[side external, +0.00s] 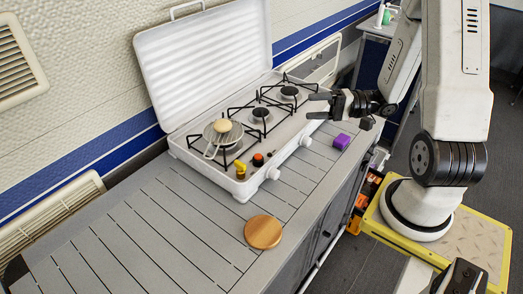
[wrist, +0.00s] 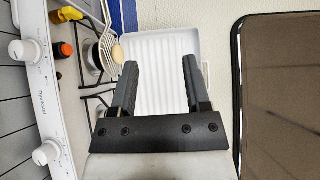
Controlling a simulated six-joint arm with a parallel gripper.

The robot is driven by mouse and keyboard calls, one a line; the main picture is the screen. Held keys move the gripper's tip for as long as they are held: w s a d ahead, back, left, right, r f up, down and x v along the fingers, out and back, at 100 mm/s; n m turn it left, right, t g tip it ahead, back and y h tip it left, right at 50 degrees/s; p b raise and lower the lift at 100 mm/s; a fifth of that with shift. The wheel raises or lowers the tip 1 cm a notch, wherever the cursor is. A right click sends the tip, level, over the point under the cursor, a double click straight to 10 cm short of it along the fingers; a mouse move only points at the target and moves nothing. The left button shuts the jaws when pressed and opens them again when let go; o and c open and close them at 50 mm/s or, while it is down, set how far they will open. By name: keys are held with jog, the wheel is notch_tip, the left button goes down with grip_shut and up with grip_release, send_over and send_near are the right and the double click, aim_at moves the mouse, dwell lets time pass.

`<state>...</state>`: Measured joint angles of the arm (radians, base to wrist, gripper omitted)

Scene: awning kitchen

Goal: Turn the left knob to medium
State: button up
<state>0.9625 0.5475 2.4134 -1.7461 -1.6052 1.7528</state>
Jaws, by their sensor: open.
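The left knob (side external: 272,173) is a white round knob on the front face of the white stove (side external: 225,185), near its left end. In the wrist view the left knob (wrist: 18,50) is at the upper left; its exact setting is too small to read. Another white knob (side external: 305,141) sits farther right along the same face; it also shows in the wrist view (wrist: 43,154). My gripper (side external: 318,106) is open and empty above the right part of the stove, apart from both knobs. In the wrist view its two fingers (wrist: 160,68) are spread.
The stove lid (side external: 205,60) stands open at the back. Yellow (side external: 240,168) and orange-topped (side external: 258,160) items stand near the left knob. A purple block (side external: 342,141) and wooden disc (side external: 263,231) lie on the counter.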

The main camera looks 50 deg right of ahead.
aim_at(281, 183)
notch_tip(281, 183, down, 15)
jog(key=shift+r, duration=0.15)
dwell(0.4)
jog(key=shift+f, duration=1.95)
notch_tip(281, 183, down, 4)
jog(key=shift+f, duration=0.15)
jog(key=x, duration=0.5)
jog(key=shift+w+a, duration=0.15)
jog(key=shift+a, duration=0.05)
jog(key=shift+x, duration=1)
grip_shut()
